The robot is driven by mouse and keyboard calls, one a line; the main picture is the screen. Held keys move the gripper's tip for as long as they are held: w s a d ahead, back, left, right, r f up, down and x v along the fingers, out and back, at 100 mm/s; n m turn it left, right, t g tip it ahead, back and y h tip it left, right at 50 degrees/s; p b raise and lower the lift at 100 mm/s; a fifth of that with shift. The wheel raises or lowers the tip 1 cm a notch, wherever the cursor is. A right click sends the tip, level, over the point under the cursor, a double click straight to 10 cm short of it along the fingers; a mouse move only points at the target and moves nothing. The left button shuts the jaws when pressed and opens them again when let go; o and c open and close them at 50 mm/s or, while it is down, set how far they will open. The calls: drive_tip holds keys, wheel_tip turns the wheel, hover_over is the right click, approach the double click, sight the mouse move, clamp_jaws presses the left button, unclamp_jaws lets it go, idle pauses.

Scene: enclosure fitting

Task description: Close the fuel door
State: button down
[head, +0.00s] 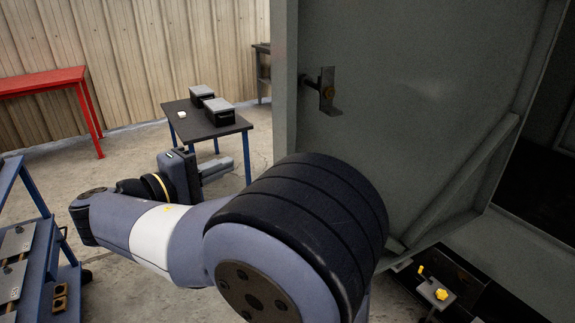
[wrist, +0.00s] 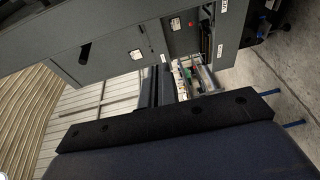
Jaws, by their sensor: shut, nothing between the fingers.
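The grey fuel door (head: 405,95) fills the right of the head view and stands swung open. My arm hides the door's lower left part. In the wrist view a grey cabinet (wrist: 100,60) with labels and a dark slot shows tilted; I cannot tell which panel there is the fuel door.
A dark table (head: 207,130) with blue legs and black boxes stands behind my gripper. A red table (head: 40,82) is at far left, a blue-framed rack (head: 38,245) at near left. The dark enclosure opening (head: 545,195) is at right. Concrete floor lies between.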

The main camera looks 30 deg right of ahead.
drive_tip(key=r+p+x, duration=0.1)
drive_tip(key=x, duration=0.9)
drive_tip(key=shift+s+a+r+h, duration=0.1)
drive_tip(key=shift+s+a+h, duration=0.1)
drive_tip(key=shift+s, duration=0.7)
drive_tip(key=shift+s+a+r+h, duration=0.1)
drive_tip(key=shift+s+a+h, duration=0.1)
drive_tip(key=shift+s, duration=0.75)
